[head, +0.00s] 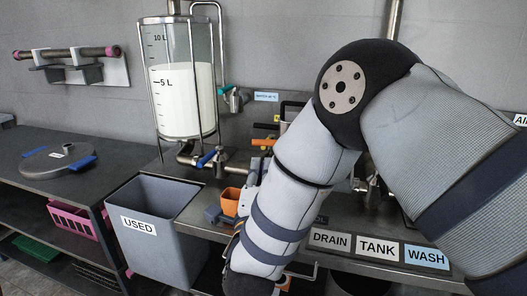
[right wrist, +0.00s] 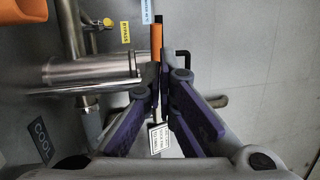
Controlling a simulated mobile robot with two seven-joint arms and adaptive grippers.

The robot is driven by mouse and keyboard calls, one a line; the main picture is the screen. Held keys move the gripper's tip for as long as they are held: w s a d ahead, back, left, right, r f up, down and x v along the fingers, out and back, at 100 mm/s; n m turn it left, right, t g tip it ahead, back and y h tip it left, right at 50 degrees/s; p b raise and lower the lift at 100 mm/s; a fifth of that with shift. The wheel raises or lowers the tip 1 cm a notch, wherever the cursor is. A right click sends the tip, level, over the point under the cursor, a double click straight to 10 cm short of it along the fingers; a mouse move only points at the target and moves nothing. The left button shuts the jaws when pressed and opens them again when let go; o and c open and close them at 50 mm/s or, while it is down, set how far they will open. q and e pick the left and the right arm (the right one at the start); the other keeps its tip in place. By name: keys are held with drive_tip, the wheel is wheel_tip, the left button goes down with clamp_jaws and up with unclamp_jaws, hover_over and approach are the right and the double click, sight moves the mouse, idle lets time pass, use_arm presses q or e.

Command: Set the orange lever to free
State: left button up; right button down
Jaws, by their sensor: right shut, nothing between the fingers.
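The orange lever (right wrist: 156,40) shows in the right wrist view as a narrow upright bar with a dark lower end, beside a steel pipe fitting. In the head view a small orange piece (head: 264,142), likely the same lever, shows at the pipework left of my forearm. My right gripper (right wrist: 160,68) is shut and empty; its fingertips are at the lever's lower end, and I cannot tell whether they touch it. In the head view my right forearm hides most of that gripper. My left gripper is not in view. No free marking is readable.
A steel pipe (right wrist: 95,72) lies left of the fingers, with a yellow BYPASS label (right wrist: 126,33) above. A printed tag (right wrist: 158,139) hangs between the finger links.

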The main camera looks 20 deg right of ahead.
sight(263, 143)
drive_tip(key=x, duration=0.6)
drive_tip(key=shift+w+d+m+g+h, duration=0.1)
drive_tip(key=shift+w+m+g+h, duration=0.2)
drive_tip(key=shift+w+m+h, duration=0.35)
drive_tip(key=shift+w+r, duration=0.15)
drive_tip(key=shift+w, duration=0.05)
